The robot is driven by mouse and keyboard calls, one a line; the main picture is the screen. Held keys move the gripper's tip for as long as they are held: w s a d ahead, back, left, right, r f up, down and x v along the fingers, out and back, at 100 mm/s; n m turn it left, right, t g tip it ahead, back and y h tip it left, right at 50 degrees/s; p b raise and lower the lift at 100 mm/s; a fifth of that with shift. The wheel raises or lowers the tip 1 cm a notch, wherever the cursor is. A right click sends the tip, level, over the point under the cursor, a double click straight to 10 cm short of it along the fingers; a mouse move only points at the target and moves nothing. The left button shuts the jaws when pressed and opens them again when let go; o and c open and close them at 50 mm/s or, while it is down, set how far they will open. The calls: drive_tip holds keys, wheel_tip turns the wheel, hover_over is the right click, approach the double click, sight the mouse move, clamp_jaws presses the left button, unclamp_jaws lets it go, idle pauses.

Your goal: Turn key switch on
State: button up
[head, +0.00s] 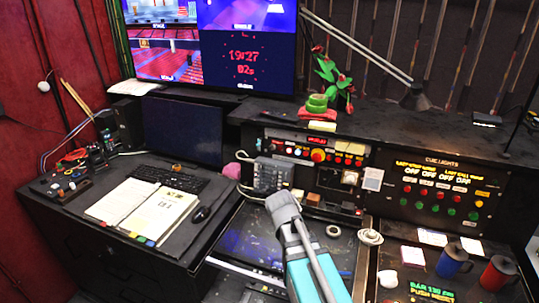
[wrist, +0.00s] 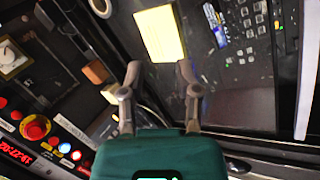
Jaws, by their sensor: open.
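My gripper (wrist: 158,76) is open in the wrist view, with two grey fingers apart and nothing between them. In the head view my arm reaches up from the bottom toward the middle console, and the fingers cannot be made out. The control panel (head: 285,148) carries a large red button (head: 317,155), which also shows in the wrist view (wrist: 36,127) left of the gripper. A square plate with a round dial (head: 350,177) sits right of it and shows at the wrist view's left edge (wrist: 13,58). I cannot clearly pick out the key switch.
The cue-light panel (head: 440,190) is at right, with blue (head: 452,259) and red (head: 497,272) mugs below. An open notebook (head: 143,206) lies left.

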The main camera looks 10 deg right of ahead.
drive_tip(key=w+n+t+h+b, duration=0.1)
drive_tip(key=w+n+t+h, duration=0.1)
drive_tip(key=w+n, duration=0.3)
drive_tip(key=n+t+h+b, duration=0.2)
drive_tip(key=n+t+b, duration=0.3)
drive_tip(key=n+t, duration=1)
approach(271, 149)
drive_tip(key=s+a+r+n+g, duration=0.3)
drive_tip(key=s+a+g, duration=0.1)
drive_tip(key=shift+n, duration=0.4)
drive_tip(key=shift+r, duration=0.1)
drive_tip(key=x, duration=1.3)
drive_tip(key=shift+w+d, duration=0.2)
drive_tip(key=shift+d, duration=0.2)
clamp_jaws()
